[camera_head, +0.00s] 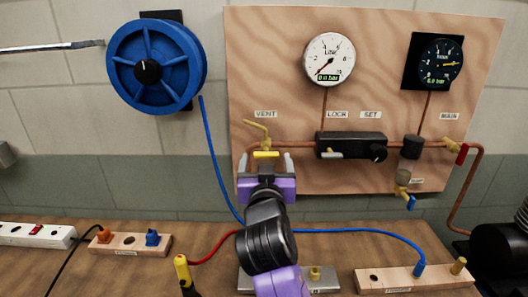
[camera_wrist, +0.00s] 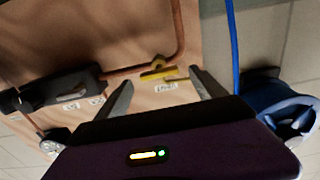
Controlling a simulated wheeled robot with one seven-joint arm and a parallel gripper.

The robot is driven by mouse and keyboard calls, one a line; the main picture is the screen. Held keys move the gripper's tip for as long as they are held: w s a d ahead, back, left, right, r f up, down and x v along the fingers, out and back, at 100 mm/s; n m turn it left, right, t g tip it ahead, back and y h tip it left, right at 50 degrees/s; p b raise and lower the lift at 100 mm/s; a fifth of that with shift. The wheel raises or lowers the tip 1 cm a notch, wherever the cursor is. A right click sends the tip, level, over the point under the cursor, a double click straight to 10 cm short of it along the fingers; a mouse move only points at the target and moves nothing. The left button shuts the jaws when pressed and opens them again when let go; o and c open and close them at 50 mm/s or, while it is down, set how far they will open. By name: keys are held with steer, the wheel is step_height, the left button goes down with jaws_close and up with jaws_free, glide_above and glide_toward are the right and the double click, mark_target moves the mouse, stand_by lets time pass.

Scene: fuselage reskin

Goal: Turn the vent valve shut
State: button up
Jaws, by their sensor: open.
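The vent valve has a small yellow handle (camera_head: 266,154) on the copper pipe, at the lower left of the wooden panel under the VENT label. A yellow spout rises above it. My gripper (camera_head: 265,165) is open in front of the valve, its fingers to the left and right of the handle in the head view. In the wrist view the yellow handle (camera_wrist: 158,73) shows, upside down, near the gap between the fingertips (camera_wrist: 162,80). The fingers hold nothing. I cannot tell whether the handle lies at their depth.
The wooden panel (camera_head: 270,50) also holds a white gauge (camera_head: 330,60), a dark gauge (camera_head: 440,62), a black regulator block (camera_head: 350,146) and a red-handled valve (camera_head: 461,154). A blue hose reel (camera_head: 158,66) hangs left. Hoses and wooden blocks lie on the bench below.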

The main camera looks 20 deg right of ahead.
mark_target(266, 156)
steer(key=shift+p+x, duration=0.35)
steer(key=shift+x, duration=1.65)
steer(key=c, duration=1.4)
steer(key=shift+o, duration=0.2)
